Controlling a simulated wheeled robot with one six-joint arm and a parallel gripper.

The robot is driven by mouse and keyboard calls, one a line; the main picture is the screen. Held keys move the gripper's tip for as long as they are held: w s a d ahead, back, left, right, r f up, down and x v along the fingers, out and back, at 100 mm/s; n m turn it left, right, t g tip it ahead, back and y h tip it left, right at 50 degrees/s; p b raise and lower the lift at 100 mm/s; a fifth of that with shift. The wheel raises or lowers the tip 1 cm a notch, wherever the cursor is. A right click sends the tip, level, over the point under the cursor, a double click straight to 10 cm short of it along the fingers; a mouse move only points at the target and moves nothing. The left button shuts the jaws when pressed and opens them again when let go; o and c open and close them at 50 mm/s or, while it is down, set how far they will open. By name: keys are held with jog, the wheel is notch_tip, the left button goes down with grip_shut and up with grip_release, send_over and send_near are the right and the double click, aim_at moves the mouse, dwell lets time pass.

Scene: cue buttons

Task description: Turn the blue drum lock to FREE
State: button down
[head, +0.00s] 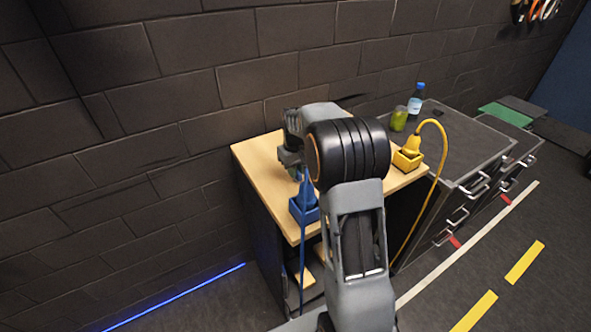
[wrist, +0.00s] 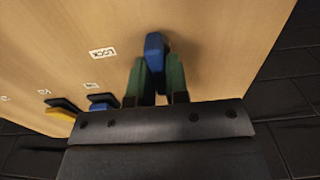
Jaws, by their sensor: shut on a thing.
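In the wrist view, my gripper (wrist: 155,68) has its two green fingers closed on a blue block-shaped piece, which I take for the handle of the blue drum lock (wrist: 154,46). A white label reading LOCK (wrist: 103,53) lies on the wood to its left. A second small label (wrist: 92,85) below it is too small to read. In the head view, my gripper (head: 290,158) is low over the wooden top, partly hidden by my arm, and the drum lock cannot be made out there.
A blue box with a blue plug and cable (head: 303,212) stands at the wooden top's (head: 258,155) front edge. A yellow plug (head: 412,147) sits in a yellow box on the right. A bottle (head: 416,103) and green cup (head: 399,119) stand on the dark cabinet beyond.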

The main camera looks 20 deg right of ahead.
dwell(0.4)
jog(key=c, duration=1.1)
grip_release()
jog(key=shift+r, duration=0.1)
notch_tip(320, 180, up, 14)
jog(key=shift+f, duration=0.15)
